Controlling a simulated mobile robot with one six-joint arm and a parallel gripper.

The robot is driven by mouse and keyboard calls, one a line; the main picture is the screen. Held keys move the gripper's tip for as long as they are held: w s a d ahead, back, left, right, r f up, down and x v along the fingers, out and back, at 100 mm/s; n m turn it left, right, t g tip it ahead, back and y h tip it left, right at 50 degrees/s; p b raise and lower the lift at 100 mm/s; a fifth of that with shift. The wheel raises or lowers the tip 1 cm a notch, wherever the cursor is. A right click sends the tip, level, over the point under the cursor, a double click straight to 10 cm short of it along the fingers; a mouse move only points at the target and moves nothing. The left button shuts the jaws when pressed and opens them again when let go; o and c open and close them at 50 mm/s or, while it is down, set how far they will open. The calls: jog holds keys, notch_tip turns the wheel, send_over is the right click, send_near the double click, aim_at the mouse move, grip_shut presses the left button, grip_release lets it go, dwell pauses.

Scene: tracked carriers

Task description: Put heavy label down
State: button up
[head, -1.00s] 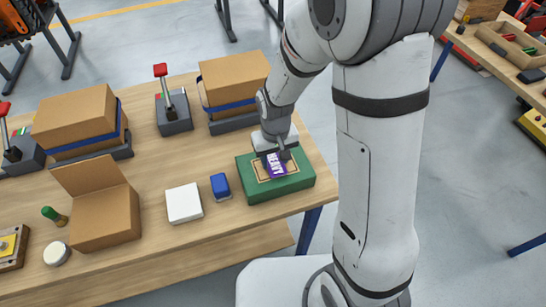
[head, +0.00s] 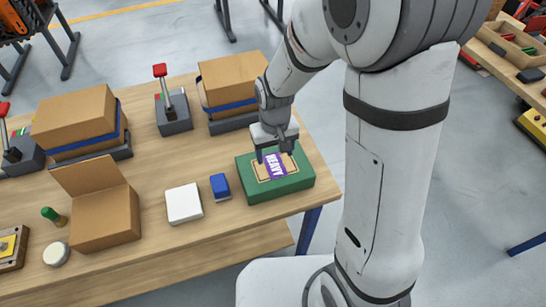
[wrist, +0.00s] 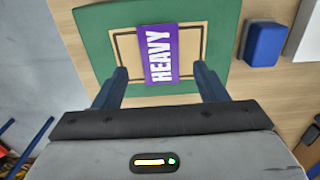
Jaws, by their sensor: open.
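The purple label (head: 276,165) with white HEAVY lettering lies flat on the tan, dark-outlined panel on top of the green block (head: 300,181). My gripper (head: 274,157) is open and empty just above and behind the label. In the wrist view my gripper's fingers (wrist: 161,85) stand wide on either side of the label's near end.
A blue block (head: 220,186) and a white box (head: 184,203) stand left of the green block. A strapped carton (head: 234,80) stands behind it, with a red-handled lever (head: 173,108) nearby. The table's right edge is close to the green block.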

aim_at(275, 166)
notch_tip(275, 166, up, 9)
jog(key=s+d+r+m+t, duration=0.2)
jog(key=s+d+r, duration=0.5)
jog(key=s+d, duration=0.5)
jog(key=shift+s+m+t, duration=0.2)
jog(key=shift+m+t, duration=0.2)
jog(key=shift+m, duration=0.2)
jog(key=shift+r, duration=0.15)
jog(key=shift+c, duration=0.3)
